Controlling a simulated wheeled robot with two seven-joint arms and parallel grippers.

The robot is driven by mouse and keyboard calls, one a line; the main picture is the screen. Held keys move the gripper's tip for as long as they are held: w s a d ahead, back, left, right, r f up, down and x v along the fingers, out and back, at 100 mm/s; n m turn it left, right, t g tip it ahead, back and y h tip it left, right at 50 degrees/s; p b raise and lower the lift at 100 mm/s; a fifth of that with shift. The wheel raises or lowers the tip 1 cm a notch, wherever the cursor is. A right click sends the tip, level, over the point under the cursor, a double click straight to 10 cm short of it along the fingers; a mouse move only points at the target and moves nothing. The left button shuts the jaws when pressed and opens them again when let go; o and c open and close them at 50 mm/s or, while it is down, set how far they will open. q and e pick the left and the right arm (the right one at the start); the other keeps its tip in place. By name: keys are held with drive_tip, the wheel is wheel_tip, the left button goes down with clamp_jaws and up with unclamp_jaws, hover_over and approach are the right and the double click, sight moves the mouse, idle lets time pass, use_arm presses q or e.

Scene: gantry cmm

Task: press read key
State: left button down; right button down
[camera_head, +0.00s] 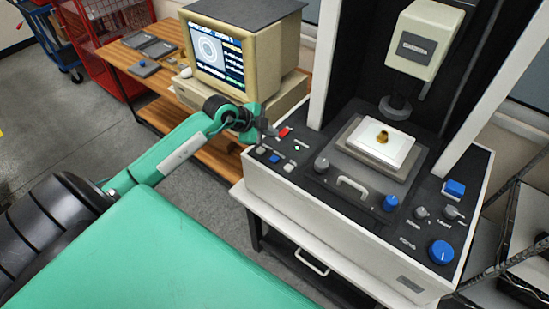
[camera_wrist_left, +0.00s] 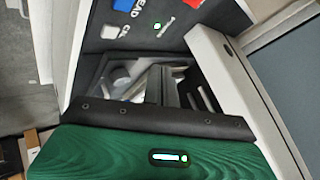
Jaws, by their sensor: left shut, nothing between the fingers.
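The measuring machine's left panel holds a red key (camera_head: 285,132), a blue key (camera_head: 275,158) and pale grey keys (camera_head: 288,167). In the left wrist view a blue key (camera_wrist_left: 145,4) sits at the top edge, with white lettering ending in "EAD" beside it. The red key (camera_wrist_left: 186,3) is right of it, and a grey key (camera_wrist_left: 112,32) is below it. My left gripper (camera_head: 269,131) is shut and empty, near the panel's far left edge and close to the red key. Whether it touches anything is unclear. My right gripper is not in view.
A small green light (camera_wrist_left: 157,26) glows on the panel. A white block (camera_head: 370,145) lies on the machine's stage below the gantry head (camera_head: 424,40). Knobs stand along the front and right. A monitor (camera_head: 218,58) stands on a wooden bench at the back left.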

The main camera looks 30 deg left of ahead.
use_arm(q)
drive_tip(key=b, duration=0.7)
hover_over(271, 159)
wheel_tip(271, 159, down, 8)
drive_tip(key=shift+r, duration=0.2)
drive_tip(key=shift+f, duration=0.55)
drive_tip(key=shift+f, duration=0.1)
idle(1.0)
drive_tip(key=shift+f, duration=0.3)
drive_tip(key=shift+s+f, duration=0.1)
drive_tip(key=shift+f, duration=0.3)
idle(0.7)
drive_tip(key=shift+r+p, duration=0.8)
drive_tip(key=shift+p, duration=0.2)
